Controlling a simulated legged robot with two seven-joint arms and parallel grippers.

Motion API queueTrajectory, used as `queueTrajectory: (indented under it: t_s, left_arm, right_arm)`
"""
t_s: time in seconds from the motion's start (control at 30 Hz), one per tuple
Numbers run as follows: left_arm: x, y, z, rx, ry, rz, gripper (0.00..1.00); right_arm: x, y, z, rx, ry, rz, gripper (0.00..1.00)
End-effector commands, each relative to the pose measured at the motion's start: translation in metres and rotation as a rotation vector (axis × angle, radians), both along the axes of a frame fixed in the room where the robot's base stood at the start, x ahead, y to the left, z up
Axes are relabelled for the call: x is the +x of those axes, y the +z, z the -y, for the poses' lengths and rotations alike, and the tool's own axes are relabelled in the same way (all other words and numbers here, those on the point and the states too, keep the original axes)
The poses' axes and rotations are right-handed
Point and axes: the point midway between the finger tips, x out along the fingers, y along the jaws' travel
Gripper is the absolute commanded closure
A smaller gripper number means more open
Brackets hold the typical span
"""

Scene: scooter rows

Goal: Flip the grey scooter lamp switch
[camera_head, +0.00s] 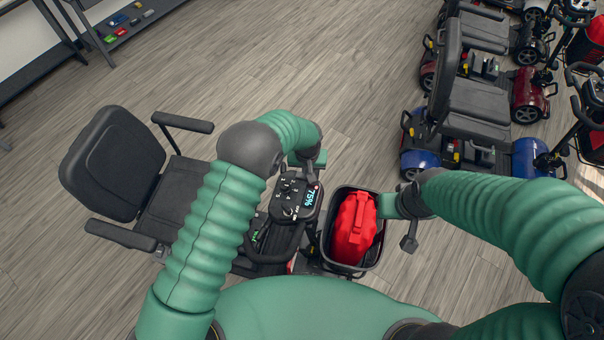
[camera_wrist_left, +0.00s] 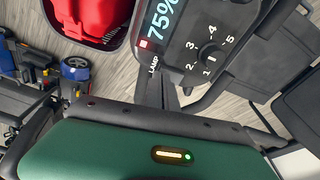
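The scooter's console (camera_head: 297,200) is below my left gripper in the head view, with a lit 75% display and dark knobs. In the left wrist view the console (camera_wrist_left: 205,35) shows the 75% readout, a numbered dial (camera_wrist_left: 211,55), a small red mark and a LAMP label at its edge. I cannot make out the lamp switch itself. My left gripper (camera_head: 308,160) is just beyond the console's far edge; I cannot tell its opening. My right gripper (camera_head: 390,206) is at the right side of the front basket; its fingers are unclear.
A dark basket (camera_head: 329,252) holds a red bag (camera_head: 353,228), to the right of the console. The scooter's dark seat (camera_head: 112,163) is at left. Several other scooters (camera_head: 470,100) stand at upper right. A shelf (camera_head: 140,22) is at upper left. The wooden floor between is clear.

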Motion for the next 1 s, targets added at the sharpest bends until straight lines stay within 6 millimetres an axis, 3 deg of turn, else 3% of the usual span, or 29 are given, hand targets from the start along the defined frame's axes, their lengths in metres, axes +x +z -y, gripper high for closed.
queueTrajectory:
  t_s: [0.17,0.8,1.0]
  left_arm:
    - [0.0,0.004,0.0,0.0,0.0,0.0,1.0]
    - [0.0,0.066,0.0,0.0,0.0,0.0,1.0]
    - [0.0,0.07,0.0,0.0,0.0,-0.001,1.0]
  right_arm:
    - [0.0,0.003,0.0,0.0,0.0,0.0,0.64]
    - [0.0,0.04,0.0,0.0,0.0,0.0,0.64]
    - [0.0,0.041,0.0,0.0,0.0,0.0,0.64]
